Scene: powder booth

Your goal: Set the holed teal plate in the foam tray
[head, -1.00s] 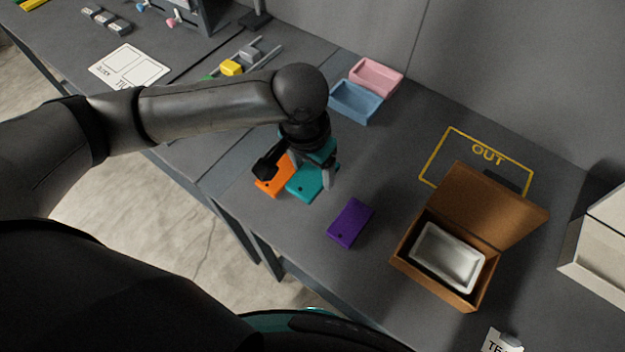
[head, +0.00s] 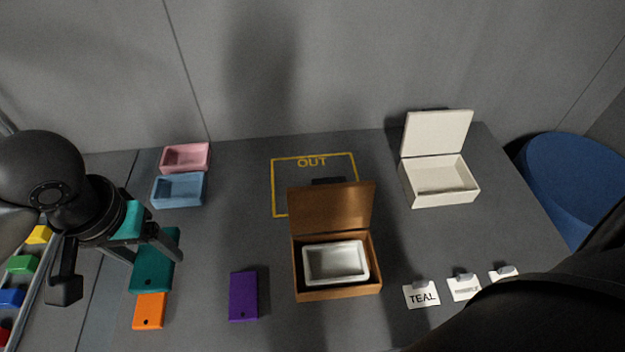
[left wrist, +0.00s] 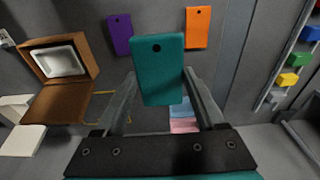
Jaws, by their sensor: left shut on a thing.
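The teal plate (head: 152,272) has one hole near its end. My left gripper (head: 158,257) is shut on it, a finger along each long side. In the left wrist view the teal plate (left wrist: 160,85) is between the fingers (left wrist: 160,73), its hole end pointing away from the palm. It looks raised above the table. The foam tray (head: 335,263) is white, empty and sits inside an open brown box (head: 337,294), right of the gripper. It also shows in the left wrist view (left wrist: 60,63). My right gripper is out of view.
Orange (head: 149,311) and purple (head: 243,297) holed plates lie on the table. Blue (head: 179,203) and pink (head: 186,169) trays stand at the back left. The brown lid (head: 332,212) stands up behind the tray. An open cream box (head: 440,200) and label cards (head: 421,295) are on the right.

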